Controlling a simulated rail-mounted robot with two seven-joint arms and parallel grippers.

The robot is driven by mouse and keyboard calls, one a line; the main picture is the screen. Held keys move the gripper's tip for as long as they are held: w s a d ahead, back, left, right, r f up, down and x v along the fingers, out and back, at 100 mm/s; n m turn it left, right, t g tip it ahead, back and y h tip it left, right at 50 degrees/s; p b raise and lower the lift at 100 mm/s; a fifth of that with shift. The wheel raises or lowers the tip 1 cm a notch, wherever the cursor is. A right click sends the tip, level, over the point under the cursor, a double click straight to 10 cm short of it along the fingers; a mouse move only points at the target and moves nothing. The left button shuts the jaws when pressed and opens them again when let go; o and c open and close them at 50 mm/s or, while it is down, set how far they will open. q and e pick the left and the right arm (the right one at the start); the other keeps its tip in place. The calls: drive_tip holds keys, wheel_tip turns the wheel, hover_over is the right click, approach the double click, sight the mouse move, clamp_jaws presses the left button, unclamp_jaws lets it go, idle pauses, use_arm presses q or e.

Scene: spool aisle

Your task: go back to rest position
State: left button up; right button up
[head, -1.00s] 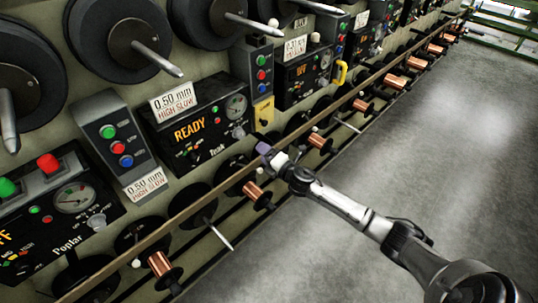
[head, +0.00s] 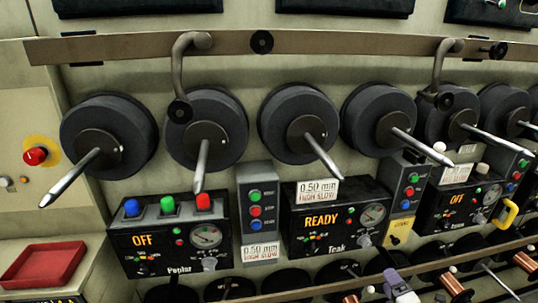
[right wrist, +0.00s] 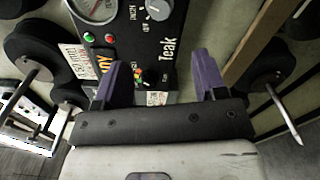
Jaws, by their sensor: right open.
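My right gripper (head: 392,279) shows at the lower right of the head view, low in front of the panels and just right of the Teak box. In the right wrist view its two purple fingers (right wrist: 155,82) stand wide apart with nothing between them. Beyond them is the black Teak control box (right wrist: 135,35), which reads READY in the head view (head: 335,218). My left gripper is not in either view.
Large dark spools with metal spindles (head: 209,125) jut from the wall. The Poplar box (head: 168,236) and another box at right (head: 462,205) read OFF. Copper spools (head: 453,287) sit along the lower rail. A red tray (head: 43,265) is at lower left.

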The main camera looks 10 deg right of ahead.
drive_tip(key=s+d+f+m+g+h, duration=0.1)
drive_tip(key=d+m+g+h, duration=0.1)
drive_tip(key=d+m+h, duration=0.35)
drive_tip(key=s+a+r+m+g+h, duration=0.25)
drive_tip(key=s+m+g, duration=0.2)
drive_tip(key=m, duration=0.45)
drive_tip(key=s+a+m+g+y+p, duration=0.3)
drive_tip(key=s+a+g+y+p, duration=0.3)
drive_tip(key=s+a, duration=1.35)
drive_tip(key=s+a+f+m+g+y+p, duration=0.1)
drive_tip(key=s+a+f, duration=0.15)
drive_tip(key=s, duration=0.25)
drive_tip(key=s+a+f+g+y+p, duration=0.1)
drive_tip(key=s+a+y, duration=0.1)
drive_tip(key=s+a, duration=0.3)
use_arm(q)
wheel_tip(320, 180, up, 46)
drive_tip(key=p, duration=3.8)
use_arm(e)
wheel_tip(320, 180, up, 38)
drive_tip(key=s+d, duration=0.1)
drive_tip(key=shift+d+f, duration=0.15)
drive_tip(key=shift+d, duration=0.15)
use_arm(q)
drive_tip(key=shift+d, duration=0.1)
use_arm(e)
drive_tip(key=shift+s, duration=0.1)
